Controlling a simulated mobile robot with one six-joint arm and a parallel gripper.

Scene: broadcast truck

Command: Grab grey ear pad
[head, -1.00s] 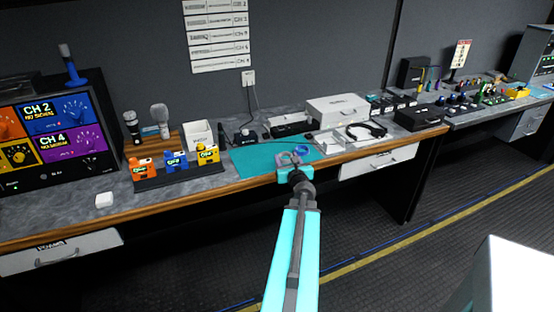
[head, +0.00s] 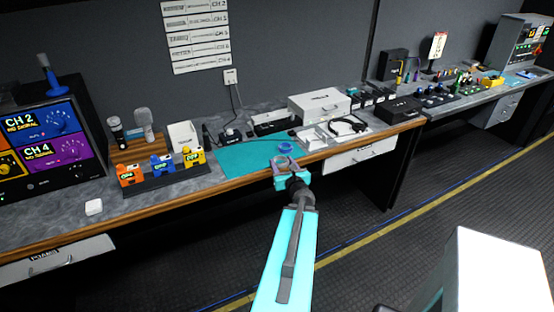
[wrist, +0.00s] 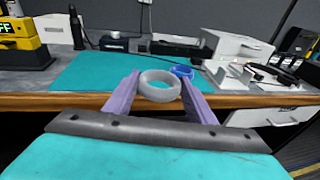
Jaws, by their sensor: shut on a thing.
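The grey ear pad (wrist: 160,95) is a pale grey ring. In the wrist view it sits between the two purple-grey fingers of my gripper (wrist: 160,84), which are shut on it. In the head view my gripper (head: 288,168) is at the front edge of the desk, over the near right part of the teal mat (head: 242,158). The ring is small and hard to make out there. A blue ring (head: 285,147) lies on the mat just beyond my gripper and also shows behind the grey ear pad in the wrist view (wrist: 182,71).
A headset (head: 348,125) and a white box (head: 319,104) lie right of the mat. Orange, blue and yellow units (head: 160,166) stand on a dark rack to the left. The desk's wooden front edge (head: 220,183) runs beneath my gripper.

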